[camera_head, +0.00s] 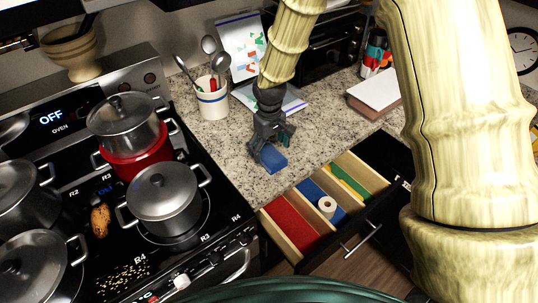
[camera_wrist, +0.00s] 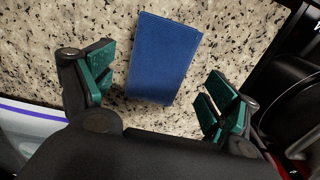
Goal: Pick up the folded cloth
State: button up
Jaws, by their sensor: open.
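The folded cloth is a small blue rectangle (camera_head: 273,159) lying on the speckled counter, near the counter's front edge above the open drawer. In the wrist view the blue cloth (camera_wrist: 163,58) lies flat between and just beyond the fingers. My gripper (camera_head: 269,145) is open above and just behind the cloth. Its green-padded fingertips (camera_wrist: 158,92) stand apart on either side of the cloth, with nothing held. I cannot tell how high the fingers are above the counter. The gripper hides part of the cloth in the head view.
An open drawer (camera_head: 291,251) with red, blue and green sections and a white roll (camera_head: 327,205) is below the counter. A utensil crock (camera_head: 212,100) stands to the left. A stove with pots (camera_head: 163,198) is at left. A white-topped block (camera_head: 376,93) lies to the right.

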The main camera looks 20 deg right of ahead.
aim_at(270, 154)
jog(key=shift+s+f, duration=0.1)
jog(key=shift+s, duration=0.15)
jog(key=f, duration=0.1)
jog(key=w+f+p, duration=0.1)
jog(key=f, duration=0.1)
jog(key=shift+d+f, duration=0.1)
jog(key=shift+f, duration=0.1)
jog(key=shift+s+p, duration=0.25)
jog(key=shift+p, duration=0.05)
jog(key=shift+w, duration=0.1)
jog(key=shift+c, duration=0.3)
jog(key=shift+f, duration=0.1)
jog(key=c, duration=1.1)
